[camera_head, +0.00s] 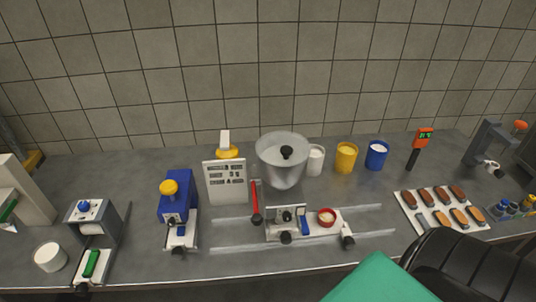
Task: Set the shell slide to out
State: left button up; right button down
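No part is labelled as the shell slide, and I cannot tell which slide it is. A white carriage (318,232) with black knobs, a blue piece and a small red-rimmed cup sits between two pale rails at the middle. A blue device (176,196) with a yellow knob has a small white slide (182,236) with a dark knob at its front. At the left, a grey frame device (92,226) with a blue knob has a green-handled slide (92,264) sticking out toward the front edge. Neither gripper shows in the head view.
A metal bowl (281,170) with a black knob stands behind the carriage. A white board (225,182) with dark writing is beside it. A tray (410,202) of brown and orange pieces lies right. Yellow (346,160) and blue (377,157) cups stand at the back. Black and teal shapes cover the lower right.

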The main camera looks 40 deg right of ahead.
aim_at(310, 227)
jog(key=k+j+z, duration=0.1)
jog(key=z, duration=1.45)
